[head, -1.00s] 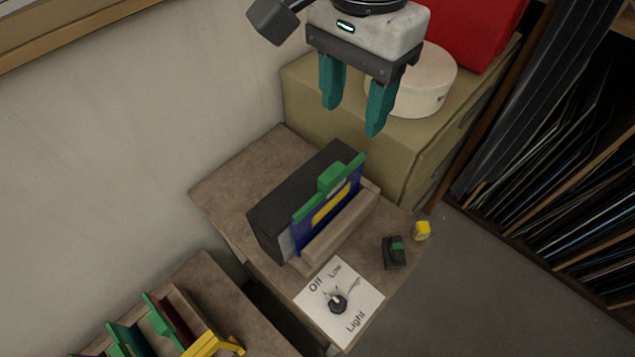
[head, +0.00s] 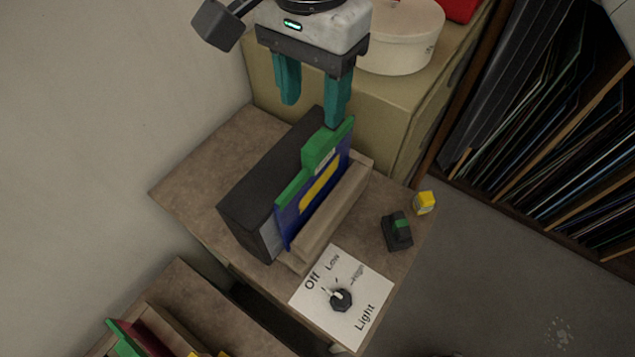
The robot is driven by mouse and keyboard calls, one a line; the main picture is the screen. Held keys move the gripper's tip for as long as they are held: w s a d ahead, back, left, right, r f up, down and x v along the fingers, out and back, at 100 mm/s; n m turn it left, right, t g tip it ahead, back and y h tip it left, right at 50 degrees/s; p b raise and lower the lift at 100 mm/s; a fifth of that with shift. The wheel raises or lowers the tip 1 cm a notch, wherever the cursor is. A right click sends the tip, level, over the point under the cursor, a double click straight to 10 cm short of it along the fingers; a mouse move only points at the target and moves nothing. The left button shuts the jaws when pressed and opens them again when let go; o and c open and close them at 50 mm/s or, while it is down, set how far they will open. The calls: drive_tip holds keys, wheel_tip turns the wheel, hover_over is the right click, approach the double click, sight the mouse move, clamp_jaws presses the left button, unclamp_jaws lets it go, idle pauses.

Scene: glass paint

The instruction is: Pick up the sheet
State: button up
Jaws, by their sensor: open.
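The sheet (head: 292,219) is a blue pane with a yellow patch and a green top edge. A green grip tab (head: 320,149) rises from that edge. It stands upright in a wooden holder (head: 335,212), against a dark grey block (head: 270,178). My gripper (head: 311,112) is open and empty, its two teal fingers pointing down. In the picture it is just above the tab, with the right fingertip close to the sheet's far top corner. I cannot tell whether that finger touches the sheet. The sheet's lower edge is hidden in the holder.
A light dial on a white plate (head: 361,292) lies at the table's front. A small black device (head: 397,231) and a yellow cube (head: 424,203) are to the right. A beige cabinet with a round white box (head: 400,38) stands behind. Another rack is at the lower left.

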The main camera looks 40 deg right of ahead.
sight(318, 141)
wheel_tip(318, 141, down, 4)
drive_tip(key=shift+f+p, duration=0.1)
drive_tip(key=shift+p, duration=0.2)
drive_tip(key=shift+s+d+f+p, duration=0.1)
drive_tip(key=shift+f+p, duration=0.2)
drive_tip(key=shift+f, duration=0.6)
drive_tip(key=shift+w+d+f+p, duration=0.1)
drive_tip(key=shift+f+p, duration=0.15)
drive_tip(key=shift+f, duration=0.7)
drive_tip(key=shift+s+d+f+p, duration=0.1)
drive_tip(key=shift+f+p, duration=0.2)
drive_tip(key=shift+f, duration=0.6)
clamp_jaws()
